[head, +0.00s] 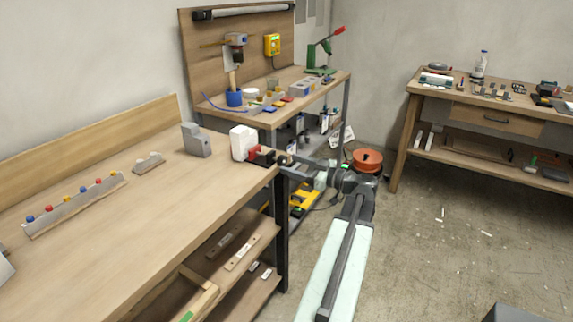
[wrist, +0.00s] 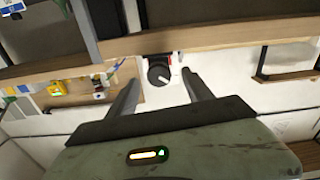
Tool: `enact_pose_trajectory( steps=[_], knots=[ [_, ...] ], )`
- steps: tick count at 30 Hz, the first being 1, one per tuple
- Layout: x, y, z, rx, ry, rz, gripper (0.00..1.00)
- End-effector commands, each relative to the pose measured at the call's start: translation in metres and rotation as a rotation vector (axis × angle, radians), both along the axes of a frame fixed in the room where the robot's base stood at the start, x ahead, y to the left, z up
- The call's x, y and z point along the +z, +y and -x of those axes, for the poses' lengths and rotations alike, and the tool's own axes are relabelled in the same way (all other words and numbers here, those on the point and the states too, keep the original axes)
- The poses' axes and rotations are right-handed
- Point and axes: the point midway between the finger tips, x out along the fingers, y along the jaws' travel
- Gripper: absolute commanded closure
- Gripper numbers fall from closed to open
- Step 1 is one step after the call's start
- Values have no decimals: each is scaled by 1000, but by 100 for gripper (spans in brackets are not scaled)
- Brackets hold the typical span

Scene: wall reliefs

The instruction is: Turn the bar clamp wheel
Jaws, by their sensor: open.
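The bar clamp (head: 258,156), with a red part, sits at the corner of the wooden workbench (head: 100,240), beside a white block (head: 243,143). Its dark round wheel (head: 284,160) faces outward past the bench edge. In the wrist view the wheel (wrist: 159,73) is a black disc with a white mark, just beyond the fingertips and roughly centred between them. My gripper (wrist: 162,82) is open and empty, with one finger to each side of the wheel. In the head view my gripper (head: 304,165) points left at the wheel; its fingertips are hard to make out.
A grey block (head: 196,140) stands on the bench left of the white block. Behind is a second bench (head: 330,80) with tools and a pegboard; an orange round object (head: 367,160) is near my arm. Another bench (head: 500,105) stands at right. Floor at right is mostly clear.

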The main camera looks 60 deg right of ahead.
Motion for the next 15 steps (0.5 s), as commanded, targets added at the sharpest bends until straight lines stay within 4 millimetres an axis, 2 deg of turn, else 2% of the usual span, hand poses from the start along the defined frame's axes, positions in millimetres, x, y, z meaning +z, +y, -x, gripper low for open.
enact_pose_trajectory(
  steps=[3,6,14,15],
  knots=[
    [0,-2,-16,-2,0,-1,41],
    [0,-2,-22,-4,0,-1,41],
    [0,-3,-24,-6,0,-1,41],
    [0,-3,-24,-6,0,-1,49]
  ],
)
